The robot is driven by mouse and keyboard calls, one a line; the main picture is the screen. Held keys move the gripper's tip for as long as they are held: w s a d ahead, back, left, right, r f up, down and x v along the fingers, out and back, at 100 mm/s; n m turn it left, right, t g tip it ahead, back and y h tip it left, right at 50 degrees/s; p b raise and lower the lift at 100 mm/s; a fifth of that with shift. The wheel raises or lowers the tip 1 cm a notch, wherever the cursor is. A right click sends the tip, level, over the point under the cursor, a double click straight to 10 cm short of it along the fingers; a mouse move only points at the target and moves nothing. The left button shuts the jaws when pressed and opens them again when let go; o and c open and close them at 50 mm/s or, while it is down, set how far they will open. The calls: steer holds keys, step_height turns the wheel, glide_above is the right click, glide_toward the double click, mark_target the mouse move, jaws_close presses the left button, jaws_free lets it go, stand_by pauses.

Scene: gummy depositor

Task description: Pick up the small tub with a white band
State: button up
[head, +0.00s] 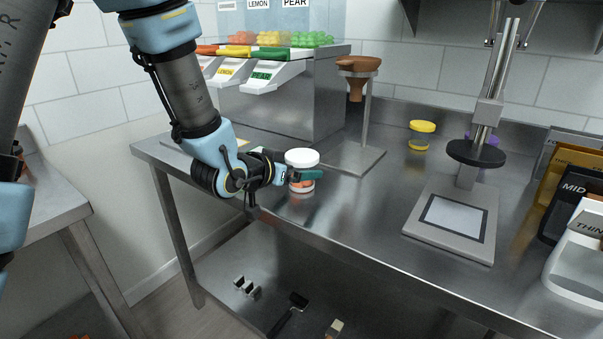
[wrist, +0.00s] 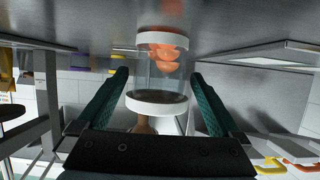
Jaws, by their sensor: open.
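The small clear tub with a white band (head: 302,159) stands upright on the steel table in the head view, with a white lid and orange pieces inside low down. In the wrist view, which looks upside down, the tub (wrist: 165,75) shows a white ring at each end, and the orange pieces lie near the upper ring. My gripper (head: 303,176) is open at the tub. In the wrist view its two green fingers (wrist: 158,90) lie to either side of the tub, with visible gaps. In the head view one finger crosses in front of the tub.
A tub with yellow lid and band (head: 422,136) and a partly hidden purple one stand farther back. A brown funnel (head: 358,66) on a stand is behind the tub. The dispenser (head: 290,105) is behind left, and a press (head: 452,222) is to the right. Bare table lies between.

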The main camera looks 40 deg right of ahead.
steer(key=x, duration=0.1)
steer(key=p+x, duration=0.1)
steer(key=x, duration=0.1)
steer(key=shift+d+r+p, duration=0.2)
steer(key=shift+d+p, duration=0.1)
steer(key=shift+d, duration=0.15)
steer(key=shift+w+d+f, duration=0.2)
steer(key=shift+d+f, duration=0.05)
steer(key=shift+d, duration=0.15)
steer(key=c, duration=1.2)
steer(key=shift+r, duration=0.15)
